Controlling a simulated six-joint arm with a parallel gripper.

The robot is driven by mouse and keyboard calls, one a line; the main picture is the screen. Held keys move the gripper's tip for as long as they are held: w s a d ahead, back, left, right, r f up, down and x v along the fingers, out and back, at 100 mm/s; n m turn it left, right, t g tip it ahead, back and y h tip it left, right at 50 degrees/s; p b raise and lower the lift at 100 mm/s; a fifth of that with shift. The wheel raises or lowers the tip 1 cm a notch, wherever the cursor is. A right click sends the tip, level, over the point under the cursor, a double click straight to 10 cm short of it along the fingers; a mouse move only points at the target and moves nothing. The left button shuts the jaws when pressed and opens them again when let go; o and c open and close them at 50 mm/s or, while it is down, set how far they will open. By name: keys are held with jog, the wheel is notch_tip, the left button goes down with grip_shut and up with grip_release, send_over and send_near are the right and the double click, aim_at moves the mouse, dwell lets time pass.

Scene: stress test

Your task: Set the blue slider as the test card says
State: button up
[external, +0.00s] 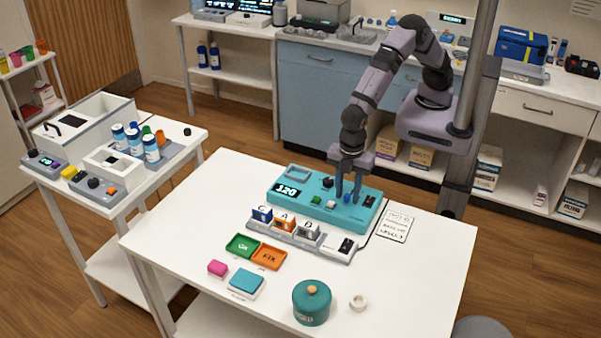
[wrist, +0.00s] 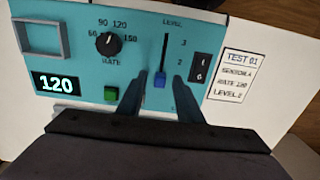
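The blue slider (wrist: 160,81) sits low in its dark vertical slot on the teal panel (wrist: 60,15), below the mark 2 of the LEVEL scale. The mark 3 is higher up; the lowest mark is hidden by a finger. My gripper (wrist: 159,82) is open, with one finger on each side of the slider; I cannot tell if either touches it. In the external view my gripper (external: 347,190) points down over the panel. The test card (wrist: 235,72) right of the panel reads TEST 01, RATE 120 and LEVEL 2; its sensor line looks like SENSOR A.
The panel also has a black RATE knob (wrist: 109,44), a display (wrist: 56,84) reading 120, a green button (wrist: 111,93) and a black rocker switch (wrist: 200,67). A teal pot (external: 312,303) stands near the table's front.

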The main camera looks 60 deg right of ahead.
jog(key=shift+c, duration=0.6)
grip_shut()
jog(key=shift+d, duration=1.55)
jog(key=shift+o, duration=0.6)
grip_release()
notch_tip(320, 180, up, 7)
jog(key=b, duration=0.1)
jog(key=shift+r, duration=0.2)
